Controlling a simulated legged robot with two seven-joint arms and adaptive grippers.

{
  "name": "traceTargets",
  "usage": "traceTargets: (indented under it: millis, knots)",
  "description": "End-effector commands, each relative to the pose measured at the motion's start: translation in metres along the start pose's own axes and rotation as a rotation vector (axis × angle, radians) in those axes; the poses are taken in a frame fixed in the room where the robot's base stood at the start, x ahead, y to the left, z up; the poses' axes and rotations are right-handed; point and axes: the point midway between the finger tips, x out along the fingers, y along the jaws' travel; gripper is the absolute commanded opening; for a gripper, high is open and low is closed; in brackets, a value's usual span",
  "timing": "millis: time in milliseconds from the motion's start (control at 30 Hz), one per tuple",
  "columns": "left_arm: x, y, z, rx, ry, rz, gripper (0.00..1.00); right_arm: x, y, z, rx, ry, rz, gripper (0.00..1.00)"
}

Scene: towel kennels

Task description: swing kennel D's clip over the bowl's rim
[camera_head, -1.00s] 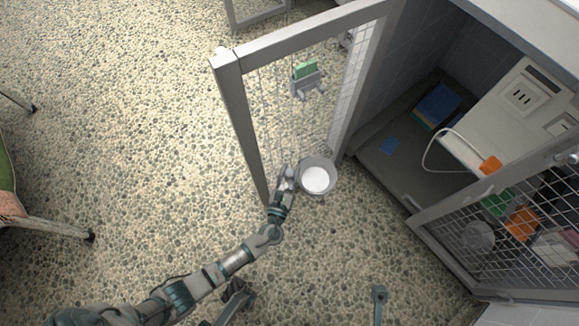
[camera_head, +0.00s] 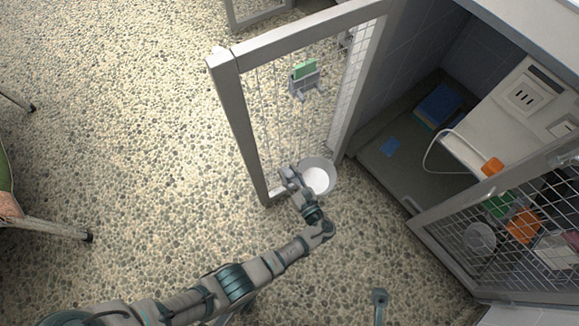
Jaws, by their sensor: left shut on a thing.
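The bowl (camera_head: 326,165) is round and grey with a white inside, low at the mesh of the open kennel door (camera_head: 228,115). My left gripper (camera_head: 292,181) is at the bowl's left rim, with its wrist in front of the bowl's lower left side. Its jaws are shut on a small grey part, which looks like the clip. The fingers hide most of that part, so I cannot tell whether it lies over the rim or beside it.
A grey holder with a green card (camera_head: 304,70) hangs higher on the door mesh. The open kennel (camera_head: 400,165) is at right, with a blue folded towel (camera_head: 439,102) inside. Another mesh door (camera_head: 500,235) stands lower right.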

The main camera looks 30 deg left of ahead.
Motion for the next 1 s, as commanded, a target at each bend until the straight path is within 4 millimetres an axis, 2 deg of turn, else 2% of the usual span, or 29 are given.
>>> traceTargets:
  millis: [300, 867, 900, 1000]
  knots:
    - [-0.0002, -0.0019, -0.0014, 0.001, 0.006, 0.067, 0.0, -0.0014, 0.0, 0.0015, 0.001, -0.006, 0.001, 0.4]
    - [-0.0004, -0.0027, -0.0021, -0.001, 0.008, 0.078, 0.0, -0.0016, 0.0001, 0.0018, 0.001, -0.006, 0.002, 0.4]
    - [-0.0004, -0.0028, -0.0021, -0.001, 0.008, 0.078, 0.41, -0.0016, 0.0001, 0.0018, 0.001, -0.006, 0.002, 0.4]
    - [-0.0004, -0.0023, -0.002, -0.001, 0.007, 0.079, 0.43, -0.0016, 0.0001, 0.0018, 0.001, -0.006, 0.002, 0.4]
